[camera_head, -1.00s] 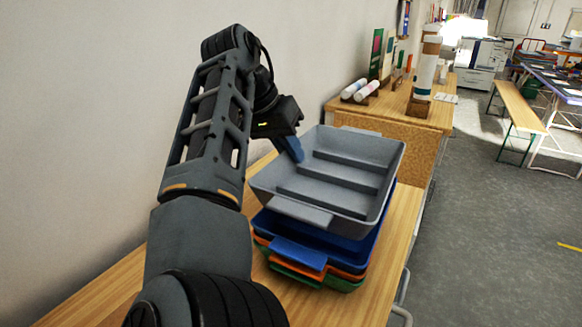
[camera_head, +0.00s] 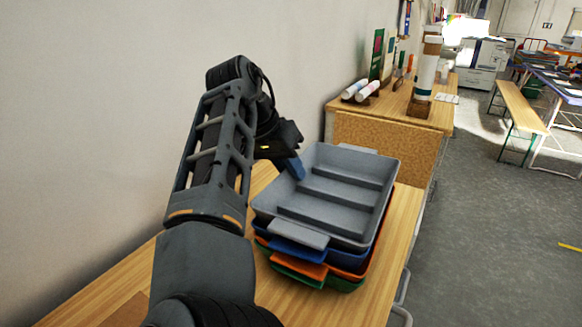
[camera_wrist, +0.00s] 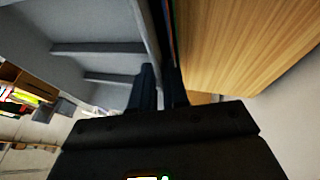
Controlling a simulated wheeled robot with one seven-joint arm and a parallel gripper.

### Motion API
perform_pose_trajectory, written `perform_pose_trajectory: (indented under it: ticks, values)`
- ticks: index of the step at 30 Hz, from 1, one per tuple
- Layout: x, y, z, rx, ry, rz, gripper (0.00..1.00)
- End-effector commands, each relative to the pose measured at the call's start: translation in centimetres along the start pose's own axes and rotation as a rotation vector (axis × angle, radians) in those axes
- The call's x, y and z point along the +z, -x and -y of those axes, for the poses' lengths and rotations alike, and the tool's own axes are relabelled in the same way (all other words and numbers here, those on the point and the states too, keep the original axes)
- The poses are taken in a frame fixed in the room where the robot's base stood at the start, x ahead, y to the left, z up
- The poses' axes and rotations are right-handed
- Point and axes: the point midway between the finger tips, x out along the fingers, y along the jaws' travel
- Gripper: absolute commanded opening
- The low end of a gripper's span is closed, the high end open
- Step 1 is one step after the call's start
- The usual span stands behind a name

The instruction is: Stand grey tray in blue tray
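The grey tray (camera_head: 345,189) is upright, with ridges across its floor, at the top of a stack in the head view. It sits in or right at the blue tray (camera_head: 290,253), of which only the front handle and part of the rim show. My gripper (camera_head: 297,168) is at the grey tray's left wall, fingers pointing down over the rim. In the wrist view its two dark fingers (camera_wrist: 161,88) lie on either side of the grey tray's wall (camera_wrist: 147,35) and appear closed on it. The blue tray's inside is hidden.
An orange tray (camera_head: 305,266) and a green tray (camera_head: 300,279) are under the blue one. The stack stands on a wooden table (camera_head: 340,300) near the wall. A cabinet (camera_head: 385,140) with rolls and a bottle stands behind. The table is clear in front.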

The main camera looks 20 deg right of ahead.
Motion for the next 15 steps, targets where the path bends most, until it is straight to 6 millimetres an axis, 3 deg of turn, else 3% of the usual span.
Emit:
perform_pose_trajectory:
  ticks: [1,4,15]
  values:
    - [0.43,-0.97,0.01,0.007,0.005,0.014,0.26]
    - [0.47,-1.04,0.05,0.007,0.006,0.015,0.34]
    - [0.55,-1.12,0.16,0.006,0.008,0.015,0.34]
